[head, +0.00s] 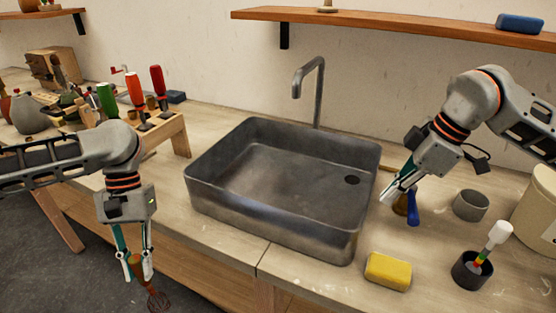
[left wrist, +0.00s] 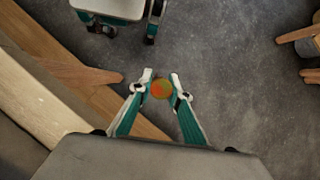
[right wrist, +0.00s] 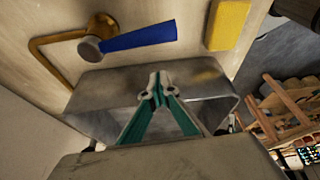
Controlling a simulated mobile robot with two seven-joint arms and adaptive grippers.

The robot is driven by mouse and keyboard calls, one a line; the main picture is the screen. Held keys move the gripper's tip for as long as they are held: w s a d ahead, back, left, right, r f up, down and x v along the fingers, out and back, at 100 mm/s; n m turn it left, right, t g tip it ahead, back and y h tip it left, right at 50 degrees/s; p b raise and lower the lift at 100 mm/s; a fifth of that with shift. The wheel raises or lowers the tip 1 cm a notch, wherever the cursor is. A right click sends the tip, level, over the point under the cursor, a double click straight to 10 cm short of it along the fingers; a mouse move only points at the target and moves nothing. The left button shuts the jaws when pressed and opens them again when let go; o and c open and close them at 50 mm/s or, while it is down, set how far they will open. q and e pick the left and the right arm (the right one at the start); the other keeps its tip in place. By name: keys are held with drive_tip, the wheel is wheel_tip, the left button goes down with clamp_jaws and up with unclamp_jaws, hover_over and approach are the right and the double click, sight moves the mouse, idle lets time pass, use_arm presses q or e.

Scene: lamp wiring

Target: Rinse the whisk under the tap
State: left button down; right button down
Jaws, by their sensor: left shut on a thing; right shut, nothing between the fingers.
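The whisk (head: 157,300) hangs head-down from my left gripper (head: 134,262), in front of the counter's edge and left of the sink. The gripper is shut on its handle, whose end shows as an orange and green disc in the left wrist view (left wrist: 161,90). The tap (head: 309,77) curves over the back of the grey sink (head: 270,220); no water shows. A blue lever (head: 412,207) on a brass valve stands right of the sink, also in the right wrist view (right wrist: 140,38). My right gripper (head: 387,199) is shut and empty beside it; contact is unclear in the head view.
A yellow sponge (head: 388,271) lies front right, next to a dark cup (head: 472,271) holding a brush. A grey cup (head: 471,205) and a cream canister (head: 538,210) stand further right. A wooden tool rack (head: 168,137) stands left of the sink. The basin looks empty.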

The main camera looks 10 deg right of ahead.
sight(411, 208)
use_arm(q)
drive_tip(key=shift+r, duration=0.15)
use_arm(e)
drive_tip(key=d, duration=0.1)
drive_tip(key=s+d, duration=0.1)
drive_tip(key=d+f, duration=0.1)
drive_tip(key=shift+s+d, duration=0.2)
drive_tip(key=shift+s, duration=0.1)
drive_tip(key=shift+d, duration=0.1)
use_arm(q)
drive_tip(key=shift+r, duration=0.2)
use_arm(e)
drive_tip(key=shift+s+d, duration=0.5)
drive_tip(key=shift+d, duration=0.3)
drive_tip(key=shift+w, duration=0.1)
